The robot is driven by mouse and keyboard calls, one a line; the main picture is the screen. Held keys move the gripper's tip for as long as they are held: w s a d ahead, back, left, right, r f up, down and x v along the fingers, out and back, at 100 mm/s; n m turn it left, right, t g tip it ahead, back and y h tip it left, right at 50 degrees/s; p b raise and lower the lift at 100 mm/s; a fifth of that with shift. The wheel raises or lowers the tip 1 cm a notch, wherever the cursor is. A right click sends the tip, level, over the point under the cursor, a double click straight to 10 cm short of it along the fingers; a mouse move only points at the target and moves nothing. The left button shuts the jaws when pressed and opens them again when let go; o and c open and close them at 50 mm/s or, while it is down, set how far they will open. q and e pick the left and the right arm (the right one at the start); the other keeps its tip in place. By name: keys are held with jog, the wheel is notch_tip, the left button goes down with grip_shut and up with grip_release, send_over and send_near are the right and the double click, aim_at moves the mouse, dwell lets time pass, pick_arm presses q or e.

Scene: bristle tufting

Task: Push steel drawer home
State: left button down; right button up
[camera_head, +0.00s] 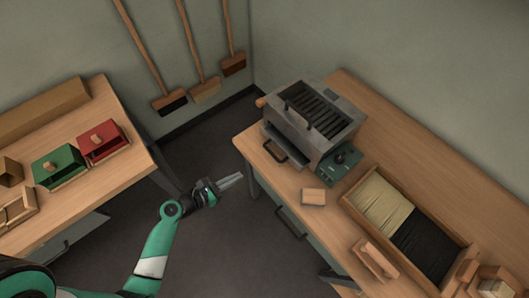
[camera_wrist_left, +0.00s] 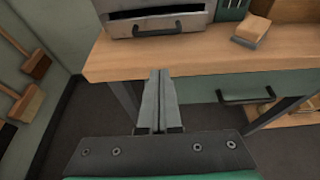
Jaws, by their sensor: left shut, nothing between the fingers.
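The steel drawer (camera_head: 284,147) is low in the front of the grey machine (camera_head: 318,125) on the right-hand bench, with a dark bar handle. In the left wrist view the drawer front (camera_wrist_left: 185,24) shows at the top, with a dark gap above it; how far it stands out is hard to tell. My left gripper (camera_head: 231,181) is shut and empty, in front of the bench edge and apart from the drawer. In the left wrist view its fingertips (camera_wrist_left: 158,74) are just below the bench edge, pointing toward the drawer. My right gripper is not in view.
A green bench drawer (camera_head: 291,222) with a dark handle is under the benchtop. A wooden block (camera_head: 313,196) and a bristle tray (camera_head: 352,199) lie right of the machine. Red (camera_head: 103,142) and green (camera_head: 59,166) boxes stand on the left bench. Floor between benches is clear.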

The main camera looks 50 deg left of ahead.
aim_at(264, 164)
pick_arm(q)
jog(key=b+x, duration=0.1)
jog(key=x, duration=0.4)
jog(key=b+x, duration=0.2)
jog(key=x, duration=0.2)
jog(key=shift+w+d+f+b, duration=0.1)
jog(key=shift+w+f+b, duration=0.2)
jog(key=shift+f, duration=0.05)
jog(key=w, duration=0.2)
jog(key=w+r, duration=0.1)
jog(key=w, duration=0.1)
jog(key=shift+w, duration=0.2)
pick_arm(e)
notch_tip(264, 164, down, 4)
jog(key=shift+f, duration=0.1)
